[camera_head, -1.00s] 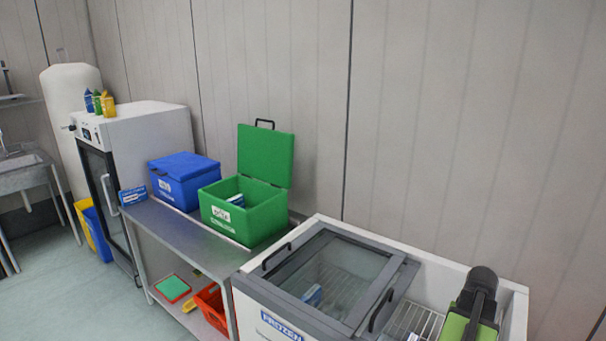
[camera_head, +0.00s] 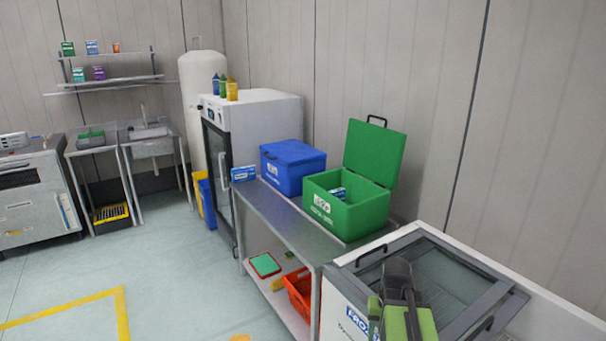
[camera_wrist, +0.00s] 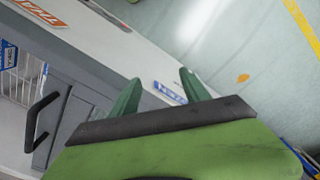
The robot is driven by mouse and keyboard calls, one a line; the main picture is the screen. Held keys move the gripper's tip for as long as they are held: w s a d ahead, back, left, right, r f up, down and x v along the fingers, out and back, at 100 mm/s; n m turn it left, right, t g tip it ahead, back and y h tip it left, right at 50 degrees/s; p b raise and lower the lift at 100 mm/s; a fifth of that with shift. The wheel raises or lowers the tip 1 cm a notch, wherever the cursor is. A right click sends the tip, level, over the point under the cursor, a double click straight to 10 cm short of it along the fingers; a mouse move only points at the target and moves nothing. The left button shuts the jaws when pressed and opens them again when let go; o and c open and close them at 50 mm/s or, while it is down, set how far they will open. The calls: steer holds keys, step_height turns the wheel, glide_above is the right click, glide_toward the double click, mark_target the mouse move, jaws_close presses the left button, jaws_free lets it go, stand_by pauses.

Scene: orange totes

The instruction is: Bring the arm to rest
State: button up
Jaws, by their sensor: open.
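My gripper (camera_wrist: 158,92) shows in the wrist view as two green fingers standing apart, with nothing between them. My green and dark arm (camera_head: 403,305) is at the bottom right of the head view, in front of the chest freezer (camera_head: 352,305) with its sliding glass lid. In the wrist view the freezer (camera_wrist: 205,68) lies below the fingers, its white front edge running diagonally.
A steel table (camera_head: 262,212) holds a closed blue box (camera_head: 295,180) and an open green box (camera_head: 345,215) with a packet inside. A red basket (camera_head: 299,290) is on its lower shelf. A white glass-door fridge (camera_head: 262,120) stands behind. Floor at the left is clear.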

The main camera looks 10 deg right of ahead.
steer(key=w+a+f+n+b, duration=0.1)
steer(key=a+n, duration=0.1)
steer(key=a, duration=0.7)
steer(key=a+f+n+b, duration=0.2)
steer(key=a, duration=0.8)
steer(key=shift+w+f+b, duration=0.3)
steer(key=shift+w, duration=0.1)
